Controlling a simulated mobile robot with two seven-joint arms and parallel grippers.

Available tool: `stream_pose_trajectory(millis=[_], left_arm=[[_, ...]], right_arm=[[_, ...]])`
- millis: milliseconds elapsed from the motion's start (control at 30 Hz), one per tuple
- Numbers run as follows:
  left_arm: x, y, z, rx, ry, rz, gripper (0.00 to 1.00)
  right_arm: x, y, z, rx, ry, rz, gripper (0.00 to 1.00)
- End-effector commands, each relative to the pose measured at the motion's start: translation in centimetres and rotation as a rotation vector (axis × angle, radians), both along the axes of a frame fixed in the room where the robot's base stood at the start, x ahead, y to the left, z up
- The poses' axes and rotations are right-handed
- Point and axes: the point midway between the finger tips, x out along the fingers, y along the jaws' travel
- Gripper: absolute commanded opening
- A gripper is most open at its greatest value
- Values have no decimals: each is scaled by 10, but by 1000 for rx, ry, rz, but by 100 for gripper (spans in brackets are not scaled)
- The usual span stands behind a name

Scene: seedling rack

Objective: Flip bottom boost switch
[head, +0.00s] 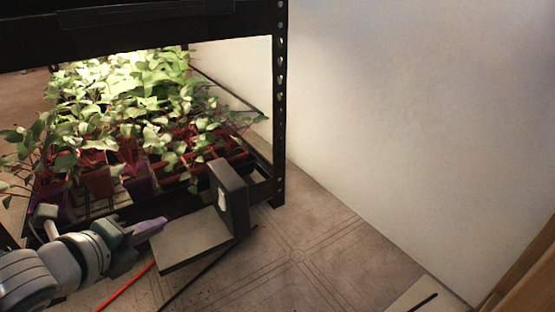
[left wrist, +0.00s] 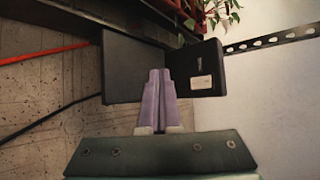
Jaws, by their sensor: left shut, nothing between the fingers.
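The boost switch shows as a small white rocker (head: 221,198) on the face of an upright black box (head: 236,190) at the lower right front of the rack. In the left wrist view the rocker (left wrist: 201,82) sits on the black box (left wrist: 208,62), right of the fingertips. A flat grey plate (head: 192,242) joins the box. My left gripper (head: 158,226) is shut and empty, its purple fingers over or beside the plate and left of the rocker. In the left wrist view the fingers (left wrist: 158,76) overlap the plate and box edge; contact cannot be told. My right gripper is not in view.
The black rack (head: 279,120) holds several potted seedlings (head: 135,150) under a bright light. A red cable (head: 125,287) and a black cable (head: 190,281) run below the plate. A white wall (head: 420,120) stands right. The tiled floor (head: 310,250) right of the box is clear.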

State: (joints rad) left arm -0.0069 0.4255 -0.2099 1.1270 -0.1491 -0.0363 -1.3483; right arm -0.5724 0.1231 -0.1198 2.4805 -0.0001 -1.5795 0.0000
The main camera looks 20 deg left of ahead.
Motion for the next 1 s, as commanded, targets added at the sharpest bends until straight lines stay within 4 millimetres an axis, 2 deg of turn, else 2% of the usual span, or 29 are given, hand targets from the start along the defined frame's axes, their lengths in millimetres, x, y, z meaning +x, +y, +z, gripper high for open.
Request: stream_pose_trajectory(millis=[367, 767, 1000], left_arm=[[8, -6, -1, -2, -3, 1, 0], [48, -42, -10, -4, -2, 0, 0], [64, -54, -9, -2, -1, 2, 0]], right_arm=[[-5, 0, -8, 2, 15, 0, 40], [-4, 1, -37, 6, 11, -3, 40], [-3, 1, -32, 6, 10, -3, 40]])
